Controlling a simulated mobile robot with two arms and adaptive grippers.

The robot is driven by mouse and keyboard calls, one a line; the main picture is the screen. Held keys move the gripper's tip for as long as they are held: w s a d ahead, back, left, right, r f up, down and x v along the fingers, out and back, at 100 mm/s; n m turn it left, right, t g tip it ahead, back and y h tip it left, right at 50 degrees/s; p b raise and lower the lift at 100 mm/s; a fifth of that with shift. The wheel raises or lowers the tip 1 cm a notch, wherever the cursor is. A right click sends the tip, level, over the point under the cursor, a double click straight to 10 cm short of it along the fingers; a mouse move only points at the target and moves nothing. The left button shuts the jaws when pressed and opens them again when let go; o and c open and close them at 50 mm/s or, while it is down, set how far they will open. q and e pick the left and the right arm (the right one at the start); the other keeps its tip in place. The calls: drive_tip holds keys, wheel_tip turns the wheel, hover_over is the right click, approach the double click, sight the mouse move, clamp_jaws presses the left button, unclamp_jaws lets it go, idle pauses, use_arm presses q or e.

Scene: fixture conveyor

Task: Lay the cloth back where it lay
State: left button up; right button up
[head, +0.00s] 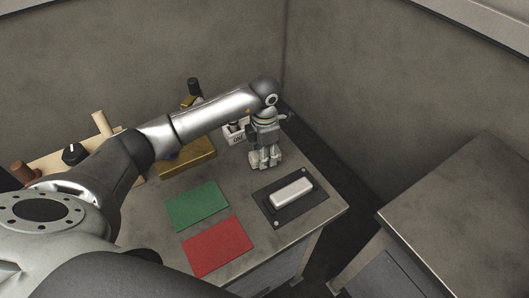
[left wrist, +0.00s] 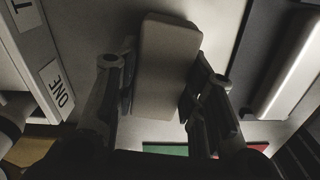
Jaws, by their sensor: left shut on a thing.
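My left gripper (head: 266,160) hangs fingers-down at the back right of the table, behind the dark fixture plate. In the left wrist view my left gripper (left wrist: 163,95) is shut on a pale grey-beige, rounded slab that I take to be the folded cloth (left wrist: 167,65). Its fingers grip it on two opposite sides. In the head view the cloth is mostly hidden by the fingers, and I cannot tell whether it touches the table. My right gripper is not in view.
A white block (head: 291,193) sits on the dark fixture plate (head: 270,208). A green mat (head: 198,206) and a red mat (head: 217,246) lie left of it. A labelled white tray (head: 236,135) and a brass-coloured box (head: 187,158) stand behind. A second table (head: 470,215) is at right.

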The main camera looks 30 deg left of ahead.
use_arm(q)
drive_tip(key=shift+f+b, duration=0.55)
drive_tip(key=shift+f, duration=0.05)
idle(0.4)
drive_tip(key=o, duration=1)
wheel_tip(320, 180, up, 12)
